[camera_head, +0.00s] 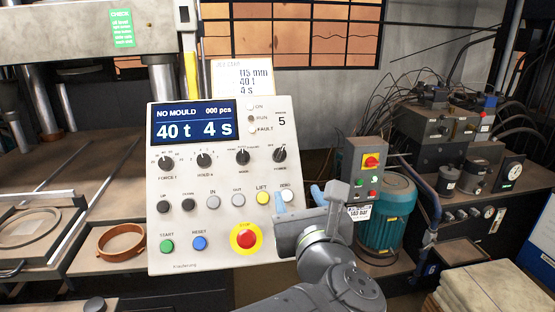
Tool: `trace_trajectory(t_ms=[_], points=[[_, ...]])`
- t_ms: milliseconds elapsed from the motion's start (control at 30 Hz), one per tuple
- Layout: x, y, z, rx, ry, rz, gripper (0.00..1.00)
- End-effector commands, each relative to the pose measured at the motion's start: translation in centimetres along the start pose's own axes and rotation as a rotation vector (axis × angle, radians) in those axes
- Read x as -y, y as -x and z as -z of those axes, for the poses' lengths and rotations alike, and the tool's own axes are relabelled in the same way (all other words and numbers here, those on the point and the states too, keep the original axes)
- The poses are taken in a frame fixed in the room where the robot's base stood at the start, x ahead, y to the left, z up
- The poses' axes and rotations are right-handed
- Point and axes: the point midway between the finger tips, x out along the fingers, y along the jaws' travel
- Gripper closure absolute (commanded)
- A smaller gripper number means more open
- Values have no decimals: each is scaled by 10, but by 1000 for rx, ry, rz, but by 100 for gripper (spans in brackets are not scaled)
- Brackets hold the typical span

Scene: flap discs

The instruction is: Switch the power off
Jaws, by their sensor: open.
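The pale control panel (215,215) stands upright at the centre. Its blue display (194,121) is lit and reads "NO MOULD", "000 pcs", "40 t 4 s". A black rotary knob (279,155) at the panel's right has a small label that looks like "POWER"; its exact setting is too small to read. A red stop button (245,238) on a yellow ring sits at the bottom right. My gripper (299,198) is open and empty by the panel's lower right edge, below the knob. Its fingers show bluish tips; whether they touch the panel is unclear.
Other panel knobs and buttons sit close together. Hoses and valves crowd the right.

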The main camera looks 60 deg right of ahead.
Motion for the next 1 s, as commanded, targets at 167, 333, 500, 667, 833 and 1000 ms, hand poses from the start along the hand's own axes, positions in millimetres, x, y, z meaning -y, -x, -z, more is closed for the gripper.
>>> trace_trajectory(t_ms=[167,333,500,667,833,1000], points=[[-1,-27,0,-1,1,-6,49],[-2,-55,0,-1,2,-6,49],[-2,-86,0,-2,3,-6,49],[-2,-118,0,-1,3,-5,49],[-1,-145,0,-1,5,-3,49],[-1,-159,0,-1,4,-1,49]])
